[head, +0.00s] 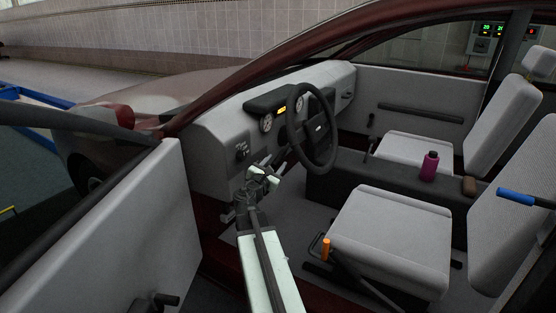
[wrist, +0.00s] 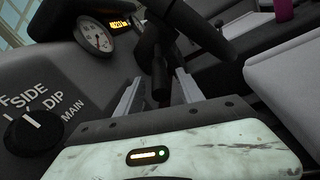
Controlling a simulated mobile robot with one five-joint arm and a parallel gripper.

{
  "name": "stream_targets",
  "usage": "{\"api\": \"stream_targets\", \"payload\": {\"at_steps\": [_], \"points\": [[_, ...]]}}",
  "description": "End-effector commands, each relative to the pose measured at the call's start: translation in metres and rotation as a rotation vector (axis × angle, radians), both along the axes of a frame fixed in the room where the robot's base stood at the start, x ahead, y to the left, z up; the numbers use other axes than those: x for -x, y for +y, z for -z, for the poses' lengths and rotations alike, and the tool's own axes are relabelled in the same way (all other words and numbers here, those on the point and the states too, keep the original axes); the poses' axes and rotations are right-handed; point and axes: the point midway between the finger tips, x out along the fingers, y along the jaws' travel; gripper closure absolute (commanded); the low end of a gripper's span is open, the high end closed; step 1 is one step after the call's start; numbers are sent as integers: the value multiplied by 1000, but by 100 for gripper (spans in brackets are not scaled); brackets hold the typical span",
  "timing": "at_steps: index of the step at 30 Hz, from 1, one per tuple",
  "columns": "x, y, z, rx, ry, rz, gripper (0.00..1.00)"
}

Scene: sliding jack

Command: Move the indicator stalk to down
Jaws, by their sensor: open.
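The indicator stalk (wrist: 159,78) is a dark rod in the wrist view, with its thicker end toward me. My gripper (wrist: 157,92) is open, with one pale finger to the left of the stalk and one to the right. The stalk end appears between the fingers; I cannot tell whether either touches it. In the head view my gripper (head: 263,173) is left of the steering wheel (head: 333,135), by the dashboard. The stalk is too small and dark to make out clearly there.
A light knob (wrist: 35,131) marked SIDE, DIP and MAIN is at left in the wrist view, below a round gauge (wrist: 94,36). The open car door (head: 150,230) stands left of my arm. The front seat (head: 390,235) is to the right, with an orange-topped lever (head: 326,249) beside it.

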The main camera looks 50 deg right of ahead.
Motion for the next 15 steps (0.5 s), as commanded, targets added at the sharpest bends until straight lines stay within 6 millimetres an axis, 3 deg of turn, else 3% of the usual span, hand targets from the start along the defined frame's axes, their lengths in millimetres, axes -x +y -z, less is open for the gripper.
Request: {"api": "stream_targets", "payload": {"at_steps": [7,15], "points": [[-21,-41,0,-2,-1,0,55],[-22,-45,0,-2,-1,-3,55]]}}
